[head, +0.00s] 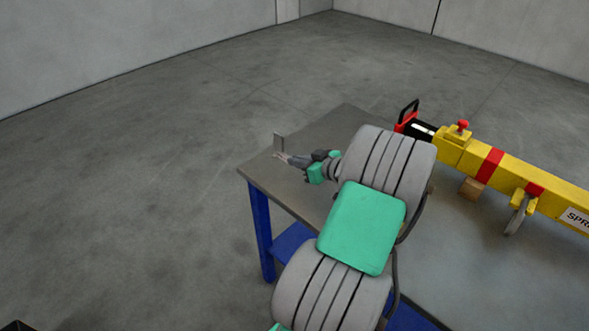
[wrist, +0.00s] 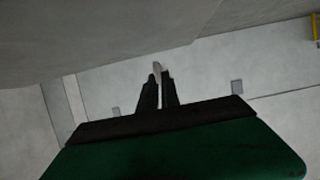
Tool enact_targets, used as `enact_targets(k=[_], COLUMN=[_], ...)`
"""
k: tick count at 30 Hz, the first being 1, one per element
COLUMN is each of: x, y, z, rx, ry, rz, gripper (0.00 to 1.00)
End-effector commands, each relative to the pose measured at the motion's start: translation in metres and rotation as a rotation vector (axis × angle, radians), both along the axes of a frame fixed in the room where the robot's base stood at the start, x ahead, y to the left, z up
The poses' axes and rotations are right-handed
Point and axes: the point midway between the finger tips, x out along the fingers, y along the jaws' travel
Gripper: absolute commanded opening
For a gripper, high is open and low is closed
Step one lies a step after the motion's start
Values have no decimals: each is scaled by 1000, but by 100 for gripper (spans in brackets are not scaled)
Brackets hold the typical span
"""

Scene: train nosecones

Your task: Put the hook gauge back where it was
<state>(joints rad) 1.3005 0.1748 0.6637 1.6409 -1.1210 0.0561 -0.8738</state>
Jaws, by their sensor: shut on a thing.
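My gripper (head: 284,157) is above the far left corner of the table in the head view. It is shut on a small thin grey plate, which I take to be the hook gauge (head: 279,142); the plate stands upright at the fingertips, apart from the table top as far as I can tell. In the wrist view the two dark fingers (wrist: 158,90) are close together, with a small pale piece (wrist: 157,68) between their tips. The gauge's full shape cannot be made out.
The grey table (head: 345,118) has blue legs. A yellow beam (head: 510,175) with red bands lies across its right side, with a red knob, a black end and a hanging grey hook (head: 516,220). A small wooden block (head: 472,188) sits by the beam. Open floor lies to the left.

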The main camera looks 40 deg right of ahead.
Motion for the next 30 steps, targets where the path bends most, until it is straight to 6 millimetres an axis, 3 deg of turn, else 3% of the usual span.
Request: enact_targets(k=[5,10,21,22,30], x=[16,14,14,14,14], y=[-4,-4,-4,-4,-4], z=[-19,-45,-52,-52,-50], rx=[0,2,-2,-1,-1], ry=[0,0,-1,0,0], rz=[2,-1,1,0,0], gripper=[0,0,0,7,28])
